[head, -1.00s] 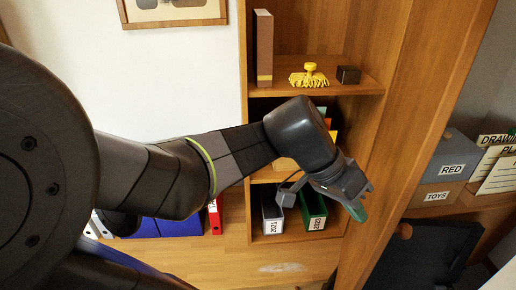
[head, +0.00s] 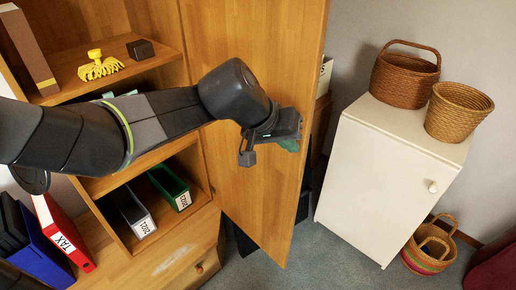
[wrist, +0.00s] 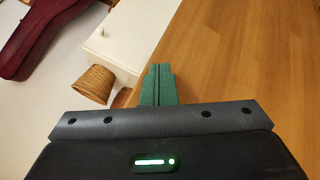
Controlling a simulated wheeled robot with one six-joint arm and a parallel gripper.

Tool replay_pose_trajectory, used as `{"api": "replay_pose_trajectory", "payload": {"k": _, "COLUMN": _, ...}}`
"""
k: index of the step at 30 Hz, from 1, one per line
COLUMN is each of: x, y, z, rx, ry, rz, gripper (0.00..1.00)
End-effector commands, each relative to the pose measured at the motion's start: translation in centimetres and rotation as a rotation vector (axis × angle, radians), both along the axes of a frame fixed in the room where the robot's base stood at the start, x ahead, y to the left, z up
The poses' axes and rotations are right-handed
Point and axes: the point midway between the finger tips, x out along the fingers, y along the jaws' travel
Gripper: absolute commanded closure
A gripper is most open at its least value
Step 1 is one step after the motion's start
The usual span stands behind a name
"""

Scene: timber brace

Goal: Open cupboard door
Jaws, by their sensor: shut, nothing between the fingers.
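The wooden cupboard door (head: 250,60) stands swung open at the right side of the cupboard, its inner face toward me. My gripper (head: 290,145) is at the inner face of the door, near its free edge. Its green fingers (wrist: 158,84) are together with nothing between them, against or just in front of the wood in the wrist view; I cannot tell if they touch.
A small white cabinet (head: 385,180) with wicker baskets (head: 405,78) on top stands right of the door, with floor between. A striped basket (head: 428,250) is on the floor. Binders (head: 170,187) stand on the lower shelf. A red binder (head: 62,232) stands at left.

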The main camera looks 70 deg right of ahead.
Motion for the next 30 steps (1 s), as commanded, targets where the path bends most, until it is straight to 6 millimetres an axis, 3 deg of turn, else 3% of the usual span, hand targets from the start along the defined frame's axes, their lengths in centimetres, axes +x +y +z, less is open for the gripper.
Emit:
{"api": "replay_pose_trajectory", "payload": {"k": 6, "x": -1.6, "y": -3.1, "z": 0.0, "rx": 0.001, "ry": -0.001, "rz": -0.002, "gripper": 1.00}}
{"api": "replay_pose_trajectory", "payload": {"k": 12, "x": -2.3, "y": -4.6, "z": 0.0, "rx": 0.000, "ry": -0.001, "rz": -0.002, "gripper": 1.00}}
{"api": "replay_pose_trajectory", "payload": {"k": 30, "x": -2.3, "y": -4.9, "z": 0.0, "rx": 0.000, "ry": 0.000, "rz": -0.001, "gripper": 1.00}}
